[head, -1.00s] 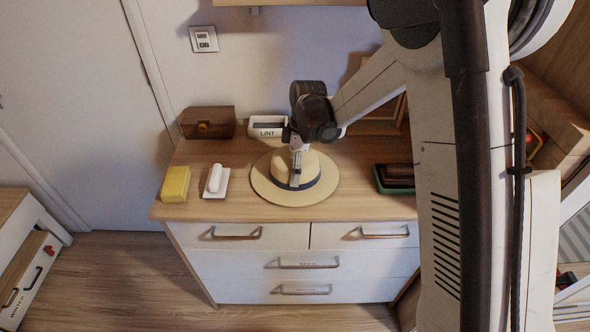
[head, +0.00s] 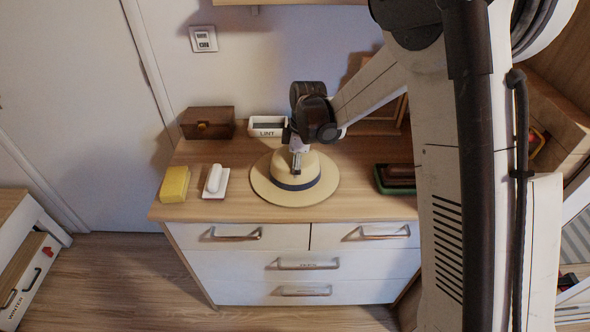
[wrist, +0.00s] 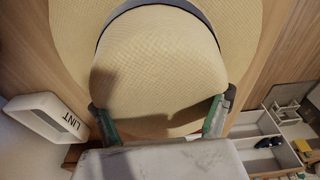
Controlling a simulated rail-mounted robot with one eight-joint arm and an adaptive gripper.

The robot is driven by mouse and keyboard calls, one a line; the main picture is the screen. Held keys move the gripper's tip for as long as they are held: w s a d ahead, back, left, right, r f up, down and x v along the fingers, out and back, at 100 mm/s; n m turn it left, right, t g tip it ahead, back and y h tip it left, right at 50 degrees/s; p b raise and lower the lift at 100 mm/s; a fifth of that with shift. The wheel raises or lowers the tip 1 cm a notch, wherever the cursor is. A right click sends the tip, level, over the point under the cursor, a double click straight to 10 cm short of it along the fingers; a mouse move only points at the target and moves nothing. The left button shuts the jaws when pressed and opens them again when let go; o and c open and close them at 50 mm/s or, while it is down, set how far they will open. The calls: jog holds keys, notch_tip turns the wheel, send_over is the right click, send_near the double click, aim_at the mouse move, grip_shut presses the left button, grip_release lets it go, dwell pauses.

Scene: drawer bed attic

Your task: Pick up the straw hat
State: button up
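The straw hat (head: 321,190) lies crown up on the dresser top (head: 232,155). It is pale, with a wide brim and a dark band. My gripper (head: 297,167) is above the hat, with one finger showing in front of the crown. In the wrist view the crown of the hat (wrist: 155,70) fills the middle. My gripper's two fingers (wrist: 160,119) are spread wide, one at each side of the crown's near part. I cannot see whether the pads touch the straw. The hat still rests on the dresser.
A yellow sponge-like block (head: 174,184) and a white brush on a tray (head: 215,182) lie left of the hat. Behind are a brown box (head: 207,123) and a white LINT box (head: 267,126). A dark green tray (head: 393,189) sits close on the right.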

jog(key=c, duration=0.6)
jog(key=shift+r, duration=0.15)
jog(key=shift+r+p, duration=0.45)
jog(key=shift+p, duration=0.05)
notch_tip(320, 180, up, 3)
jog(key=shift+r, duration=0.1)
jog(key=s+a+r+b, duration=0.1)
jog(key=s+a+r, duration=0.6)
jog(key=s+a, duration=0.15)
jog(key=w+d+m, duration=0.1)
jog(key=d+m, duration=0.5)
jog(key=d, duration=0.3)
jog(key=w+d+f+m+t+h, duration=0.1)
jog(key=d+m, duration=0.5)
jog(key=d, duration=0.3)
jog(key=w+d+f+m, duration=0.1)
jog(key=w+d+m, duration=0.1)
jog(key=d+m, duration=0.4)
jog(key=shift+d+f+t+h, duration=0.1)
jog(key=shift+d+t+h, duration=0.3)
jog(key=shift+d, duration=1.45)
